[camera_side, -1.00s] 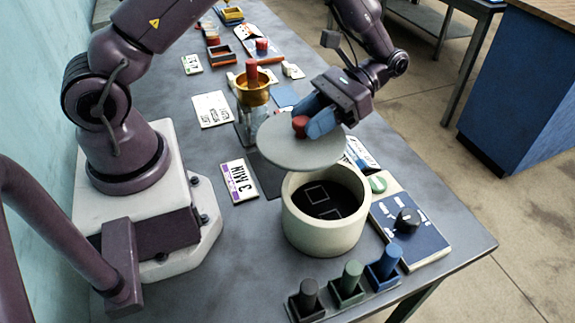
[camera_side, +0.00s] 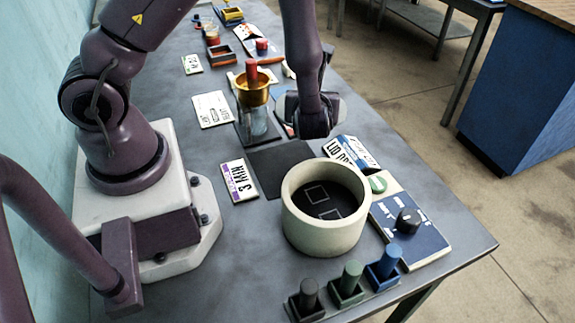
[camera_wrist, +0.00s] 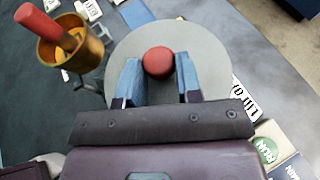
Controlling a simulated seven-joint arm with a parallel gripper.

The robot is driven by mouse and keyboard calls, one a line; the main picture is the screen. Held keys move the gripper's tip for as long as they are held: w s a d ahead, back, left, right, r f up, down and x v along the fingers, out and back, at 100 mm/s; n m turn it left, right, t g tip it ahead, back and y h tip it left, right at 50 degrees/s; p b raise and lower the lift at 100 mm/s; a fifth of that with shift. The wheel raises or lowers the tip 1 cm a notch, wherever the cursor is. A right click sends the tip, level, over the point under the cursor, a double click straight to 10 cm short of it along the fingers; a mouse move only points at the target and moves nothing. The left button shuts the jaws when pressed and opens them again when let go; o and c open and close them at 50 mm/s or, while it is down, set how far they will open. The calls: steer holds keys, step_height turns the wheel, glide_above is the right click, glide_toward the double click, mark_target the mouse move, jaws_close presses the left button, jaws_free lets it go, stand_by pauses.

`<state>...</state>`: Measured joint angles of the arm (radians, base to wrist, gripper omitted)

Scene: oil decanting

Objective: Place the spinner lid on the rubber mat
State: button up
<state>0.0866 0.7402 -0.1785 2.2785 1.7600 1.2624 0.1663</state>
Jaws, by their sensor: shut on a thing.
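The spinner lid is a grey disc (camera_wrist: 208,52) with a red knob (camera_wrist: 158,61). In the wrist view my gripper (camera_wrist: 158,78) is shut on the knob, one blue finger on each side. In the side view my arm hides most of the lid; only a pale edge (camera_side: 338,106) shows. A dark flat mat (camera_side: 272,166) lies on the table behind the cream bowl, to the left of the lid-off card; I take it as the rubber mat. I cannot tell how high the lid is above the table.
The open cream spinner bowl (camera_side: 325,238) stands in front. A jar (camera_side: 258,122) with a brass funnel (camera_side: 252,92) stands close left of the lid. The lid-off card (camera_side: 350,153) is to the right, and several coloured pegs (camera_side: 352,275) stand in front.

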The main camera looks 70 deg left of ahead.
mark_target(280, 117)
steer(key=s+f, duration=0.1)
steer(key=s, duration=0.1)
steer(key=s+f+m+t, duration=0.1)
steer(key=s, duration=0.1)
steer(key=s+f+m+t+h, duration=0.1)
steer(key=s, duration=0.1)
steer(key=shift+s+a+f, duration=0.15)
steer(key=shift+s+a, duration=0.05)
steer(key=shift+s, duration=0.1)
step_height(280, 117, down, 3)
steer(key=shift+s+r, duration=0.1)
steer(key=shift+s, duration=0.05)
steer(key=shift+t, duration=0.3)
steer(key=shift+f, duration=2.6)
steer(key=o, duration=1)
steer(key=shift+f, duration=0.1)
steer(key=shift+v, duration=2.05)
